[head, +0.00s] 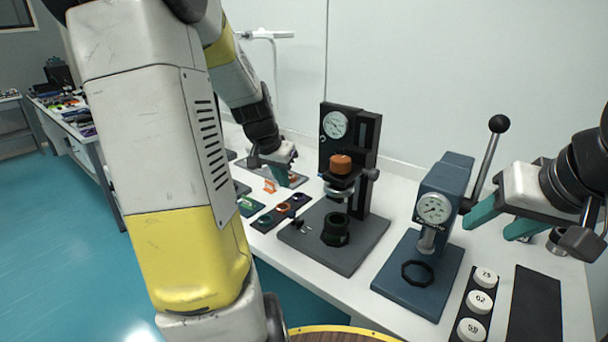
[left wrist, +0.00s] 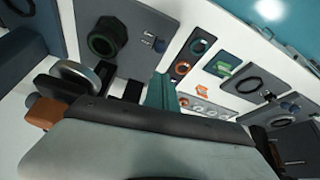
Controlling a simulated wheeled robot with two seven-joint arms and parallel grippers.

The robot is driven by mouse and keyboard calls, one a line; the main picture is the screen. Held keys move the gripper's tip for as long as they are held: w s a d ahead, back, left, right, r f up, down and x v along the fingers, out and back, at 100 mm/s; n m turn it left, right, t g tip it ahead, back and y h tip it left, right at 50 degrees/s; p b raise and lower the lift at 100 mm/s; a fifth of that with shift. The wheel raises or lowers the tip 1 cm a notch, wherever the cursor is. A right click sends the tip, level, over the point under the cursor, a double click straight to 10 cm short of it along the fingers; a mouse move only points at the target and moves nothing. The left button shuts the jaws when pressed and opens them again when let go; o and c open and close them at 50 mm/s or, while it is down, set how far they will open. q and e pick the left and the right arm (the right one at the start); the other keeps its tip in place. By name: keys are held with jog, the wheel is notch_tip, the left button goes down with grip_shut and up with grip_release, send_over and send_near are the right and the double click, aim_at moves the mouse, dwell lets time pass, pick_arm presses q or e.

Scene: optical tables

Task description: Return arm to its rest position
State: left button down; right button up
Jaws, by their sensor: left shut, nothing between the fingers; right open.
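My left arm reaches in from the left of the head view, its yellow and white links large in front. My left gripper (head: 290,178) is shut and empty above the white bench, left of the black gauge stand (head: 368,160). Its teal fingers (left wrist: 161,92) also show in the left wrist view, closed together. My right gripper (head: 502,222) is open and empty at the right, beside the blue gauge press (head: 440,205). Its two teal fingers are apart.
An orange knob-like part (head: 341,164) sits on the black stand. A black strip with coloured rings (head: 282,208) lies below my left gripper. White numbered discs (head: 481,302) and a black mat (head: 535,305) lie at the front right. The press's black-knobbed lever (head: 488,155) stands near my right gripper.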

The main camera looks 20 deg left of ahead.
pick_arm(q)
jog(key=s+d+r, duration=0.5)
jog(key=s+d, duration=0.2)
jog(key=s, duration=0.2)
jog(key=s+d+r+n+t+h, duration=0.1)
jog(key=s+d+r, duration=0.5)
jog(key=s, duration=0.4)
jog(key=shift+s+d, duration=0.25)
jog(key=shift+d, duration=0.45)
